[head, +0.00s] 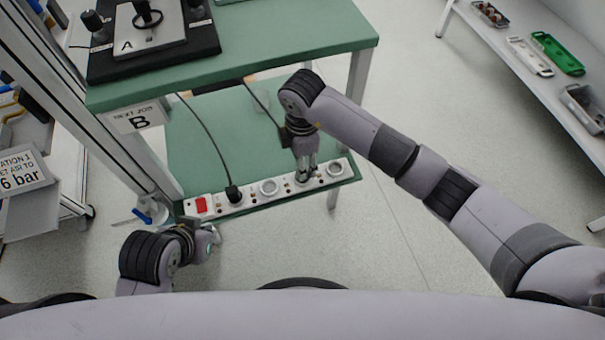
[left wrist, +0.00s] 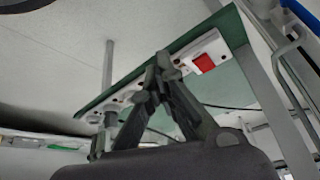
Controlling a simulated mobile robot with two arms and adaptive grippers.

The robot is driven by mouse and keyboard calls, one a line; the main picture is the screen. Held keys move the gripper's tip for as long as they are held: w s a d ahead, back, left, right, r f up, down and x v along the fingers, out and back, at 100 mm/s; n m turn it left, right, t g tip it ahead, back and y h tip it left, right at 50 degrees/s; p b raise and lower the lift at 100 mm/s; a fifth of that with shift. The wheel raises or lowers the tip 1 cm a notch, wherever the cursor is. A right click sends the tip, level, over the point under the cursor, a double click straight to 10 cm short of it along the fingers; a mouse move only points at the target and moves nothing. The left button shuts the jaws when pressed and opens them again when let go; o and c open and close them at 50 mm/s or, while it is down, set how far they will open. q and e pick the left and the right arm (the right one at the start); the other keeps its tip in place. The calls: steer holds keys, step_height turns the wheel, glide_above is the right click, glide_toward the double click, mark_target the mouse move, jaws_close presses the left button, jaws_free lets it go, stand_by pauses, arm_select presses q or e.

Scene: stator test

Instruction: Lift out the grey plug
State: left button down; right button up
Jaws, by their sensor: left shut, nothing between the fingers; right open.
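A white power strip (head: 220,208) with a red switch (head: 201,205) lies along the front edge of the green lower shelf. A black plug (head: 233,193) with a cable sits in it. Two round sockets (head: 268,187) (head: 335,168) show empty. My right gripper (head: 306,176) is open, pointing down at the strip between these sockets. I cannot clearly make out a grey plug; the fingers cover that spot. My left gripper (head: 215,236) is shut and empty, in front of the strip's left end. In the left wrist view its fingers (left wrist: 158,66) meet before the strip (left wrist: 218,48).
The green upper tabletop (head: 290,35) carries a black fixture (head: 150,60) at the left. A second cable (head: 262,105) hangs down behind my right gripper. A metal post stands left of the shelf. A side table (head: 540,70) with trays is at the right. The floor between is clear.

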step_height(320, 180, down, 3)
steer(key=shift+r+b, duration=0.15)
steer(key=shift+b, duration=0.2)
arm_select(q)
steer(key=w+t, duration=0.1)
steer(key=w+d+r+t, duration=0.1)
steer(key=w, duration=0.1)
steer(key=w+r, duration=0.1)
steer(key=w, duration=0.1)
steer(key=shift+d+t+h, duration=0.3)
steer(key=shift+t, duration=0.1)
arm_select(e)
steer(key=shift+c, duration=0.5)
arm_select(q)
steer(key=shift+s, duration=0.1)
arm_select(e)
jaws_close()
